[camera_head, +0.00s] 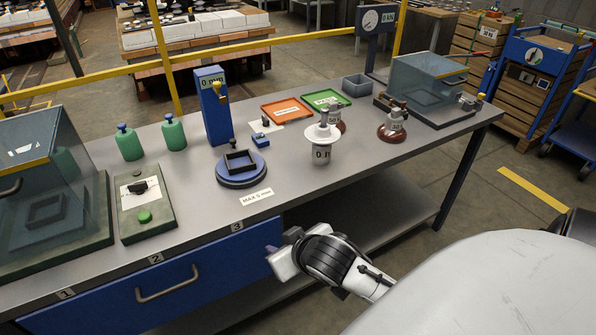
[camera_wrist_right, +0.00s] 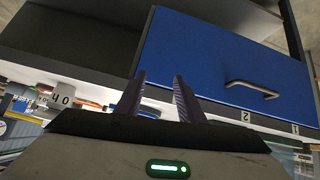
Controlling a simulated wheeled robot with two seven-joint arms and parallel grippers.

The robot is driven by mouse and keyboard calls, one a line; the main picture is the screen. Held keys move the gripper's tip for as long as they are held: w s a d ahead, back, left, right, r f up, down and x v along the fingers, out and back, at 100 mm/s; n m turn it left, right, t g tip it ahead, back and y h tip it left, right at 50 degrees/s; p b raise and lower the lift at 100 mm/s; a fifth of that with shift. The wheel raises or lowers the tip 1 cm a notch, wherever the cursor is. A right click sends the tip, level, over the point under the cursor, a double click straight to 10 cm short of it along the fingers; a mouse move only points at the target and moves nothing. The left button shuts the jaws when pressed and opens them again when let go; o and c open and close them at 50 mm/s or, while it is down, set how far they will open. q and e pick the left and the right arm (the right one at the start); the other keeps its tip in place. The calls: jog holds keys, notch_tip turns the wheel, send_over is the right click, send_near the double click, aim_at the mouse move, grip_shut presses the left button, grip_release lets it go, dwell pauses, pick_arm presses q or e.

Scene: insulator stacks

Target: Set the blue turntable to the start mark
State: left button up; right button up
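The blue turntable (camera_head: 241,181) is a low round disc on the bench, behind the "MAX 5 mm" label. A dark square frame sits on top of it, and a small dark knob stands at its back edge. I cannot make out a start mark at this size. My right gripper (camera_head: 274,258) is in front of the bench edge, near the blue drawer, apart from the turntable. In the right wrist view its two fingers (camera_wrist_right: 159,80) stand apart with nothing between them. The turntable does not show there. My left gripper is not in view.
A blue gauge post (camera_head: 214,115) stands behind the turntable. A switch box (camera_head: 146,203) is to its left, and a white-topped insulator (camera_head: 322,135) to its right. Bare bench lies right of the "MAX 5 mm" label (camera_head: 256,198).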

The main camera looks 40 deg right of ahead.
jog(key=s+a+f+n+g+y, duration=0.1)
jog(key=s+a+f+g, duration=0.1)
jog(key=s, duration=0.6)
jog(key=shift+s+a+f, duration=0.35)
jog(key=shift+a+f, duration=0.25)
jog(key=shift+a, duration=0.6)
